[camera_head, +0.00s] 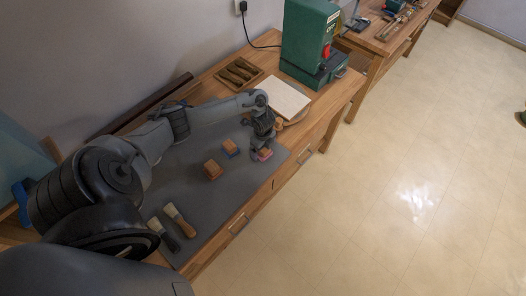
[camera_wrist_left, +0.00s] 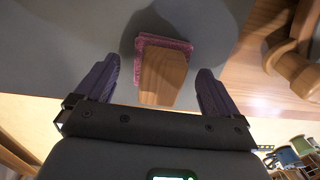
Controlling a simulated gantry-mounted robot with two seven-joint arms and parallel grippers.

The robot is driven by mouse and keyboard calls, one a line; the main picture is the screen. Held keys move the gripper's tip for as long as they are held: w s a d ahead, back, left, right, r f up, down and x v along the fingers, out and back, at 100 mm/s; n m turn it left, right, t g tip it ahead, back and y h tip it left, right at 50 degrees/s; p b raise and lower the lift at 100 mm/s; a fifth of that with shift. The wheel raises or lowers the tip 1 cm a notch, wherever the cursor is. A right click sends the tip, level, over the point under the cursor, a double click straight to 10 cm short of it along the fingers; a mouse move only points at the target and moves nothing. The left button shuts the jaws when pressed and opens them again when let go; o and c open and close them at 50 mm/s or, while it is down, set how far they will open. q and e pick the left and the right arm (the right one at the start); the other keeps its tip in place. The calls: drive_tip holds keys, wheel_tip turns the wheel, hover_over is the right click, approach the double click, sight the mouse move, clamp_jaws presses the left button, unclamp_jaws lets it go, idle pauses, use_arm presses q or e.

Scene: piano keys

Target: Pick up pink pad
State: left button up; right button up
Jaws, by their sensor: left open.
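The pink pad (camera_head: 264,155) lies on the grey mat near the front edge of the workbench. It has a wooden block on top, and in the left wrist view the pink pad (camera_wrist_left: 164,42) shows as a rim around the far end of that wooden block (camera_wrist_left: 163,78). My left gripper (camera_head: 262,142) is directly over it in the head view. In the left wrist view my left gripper (camera_wrist_left: 156,88) is open, with one dark finger on each side of the block and gaps between. My right gripper is not in view.
A blue pad with a wooden block (camera_head: 231,147) and a wooden block (camera_head: 212,170) lie to the left on the grey mat (camera_head: 185,185). Two brushes (camera_head: 176,222) lie further left. A green machine (camera_head: 306,45) and a pale board (camera_head: 287,96) stand behind.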

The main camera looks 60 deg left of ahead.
use_arm(q)
drive_tip(key=shift+f, duration=0.7)
drive_tip(key=c, duration=1.1)
drive_tip(key=shift+c, duration=0.2)
drive_tip(key=shift+r, duration=0.2)
